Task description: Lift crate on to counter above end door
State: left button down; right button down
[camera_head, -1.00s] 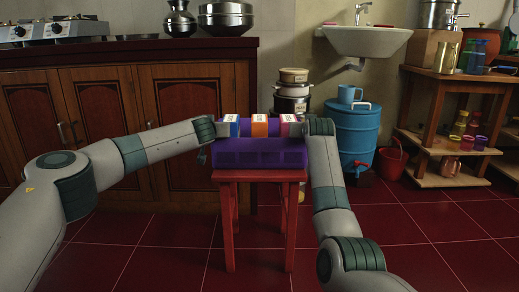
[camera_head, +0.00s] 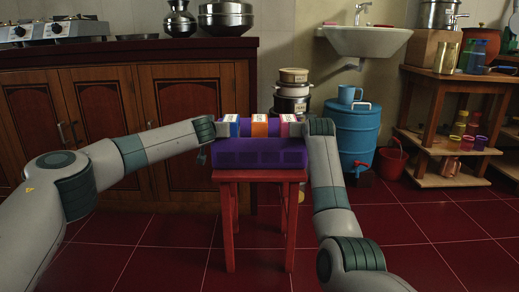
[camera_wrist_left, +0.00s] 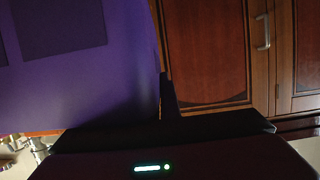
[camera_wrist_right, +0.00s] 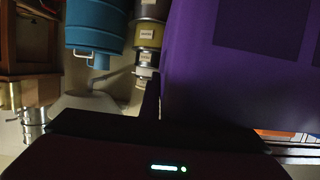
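A purple crate (camera_head: 262,152) sits on the red stool (camera_head: 260,176) in the middle of the head view. It holds a blue box (camera_head: 232,126), an orange box (camera_head: 259,126) and a pink box (camera_head: 287,127), each with a pale label. My left gripper (camera_head: 221,130) is at the crate's left end and my right gripper (camera_head: 303,130) at its right end. In each wrist view one dark finger lies against the crate's wall; the other finger is hidden. Both grippers appear shut on the end walls. The counter (camera_head: 120,52) with wooden doors (camera_head: 196,115) stands behind, at left.
Stacked containers (camera_head: 293,92), a blue drum (camera_head: 357,132) and a shelf (camera_head: 440,150) stand at right. The floor in front is clear.

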pick_arm(q)
jog(key=shift+a, duration=0.1)
jog(key=shift+w+r, duration=0.1)
jog(key=shift+r, duration=0.1)
pick_arm(e)
jog(key=shift+r, duration=0.25)
pick_arm(q)
jog(key=shift+r+p, duration=0.2)
jog(key=shift+p, duration=0.15)
pick_arm(e)
jog(key=shift+w+r, duration=0.1)
jog(key=shift+r, duration=0.1)
